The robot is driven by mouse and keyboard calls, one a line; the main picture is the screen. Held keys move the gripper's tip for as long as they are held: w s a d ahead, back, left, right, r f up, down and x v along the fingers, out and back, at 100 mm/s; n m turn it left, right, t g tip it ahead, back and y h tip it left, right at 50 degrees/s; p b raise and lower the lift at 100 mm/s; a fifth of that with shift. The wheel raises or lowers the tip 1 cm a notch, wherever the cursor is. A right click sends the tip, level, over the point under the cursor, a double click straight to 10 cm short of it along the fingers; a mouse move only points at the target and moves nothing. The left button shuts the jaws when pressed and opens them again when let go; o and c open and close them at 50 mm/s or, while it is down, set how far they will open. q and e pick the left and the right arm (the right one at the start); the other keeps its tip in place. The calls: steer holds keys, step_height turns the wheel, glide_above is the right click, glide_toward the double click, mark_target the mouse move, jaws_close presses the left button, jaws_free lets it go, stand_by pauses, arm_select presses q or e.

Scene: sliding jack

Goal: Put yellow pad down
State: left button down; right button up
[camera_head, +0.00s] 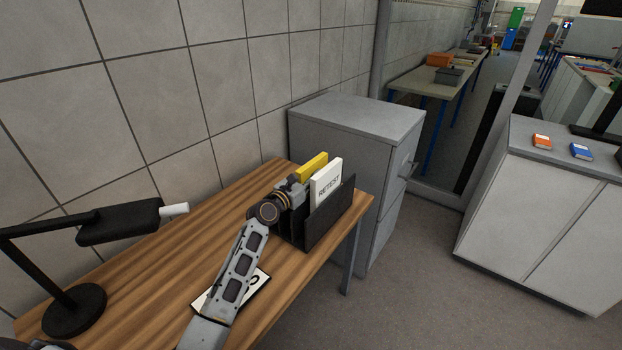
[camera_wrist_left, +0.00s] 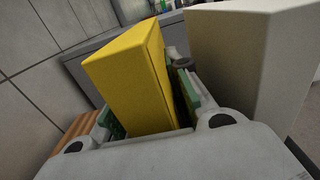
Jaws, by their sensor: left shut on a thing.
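The yellow pad (camera_head: 312,167) stands upright at the far end of the wooden desk, beside a white block marked "RETEST" (camera_head: 327,184). My left gripper (camera_head: 294,186) is shut on the pad. In the left wrist view the yellow pad (camera_wrist_left: 132,80) rises between the two green-padded fingers (camera_wrist_left: 150,115), with the white block (camera_wrist_left: 240,60) close on its right. A black holder (camera_head: 328,213) stands around the white block. The arm and holder hide the pad's lower part, so I cannot tell whether it touches the desk. My right gripper is not in view.
A black desk lamp (camera_head: 118,222) stands at the left of the desk (camera_head: 150,275). A white card (camera_head: 256,284) lies partly under my arm. A grey cabinet (camera_head: 345,125) stands behind the desk's far end. Bare desk lies left of my arm.

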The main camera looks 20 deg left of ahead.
arm_select(q)
steer(key=c, duration=1.3)
jaws_free()
steer(key=shift+f, duration=0.1)
steer(key=shift+p+v, duration=0.3)
steer(key=shift+v, duration=5.7)
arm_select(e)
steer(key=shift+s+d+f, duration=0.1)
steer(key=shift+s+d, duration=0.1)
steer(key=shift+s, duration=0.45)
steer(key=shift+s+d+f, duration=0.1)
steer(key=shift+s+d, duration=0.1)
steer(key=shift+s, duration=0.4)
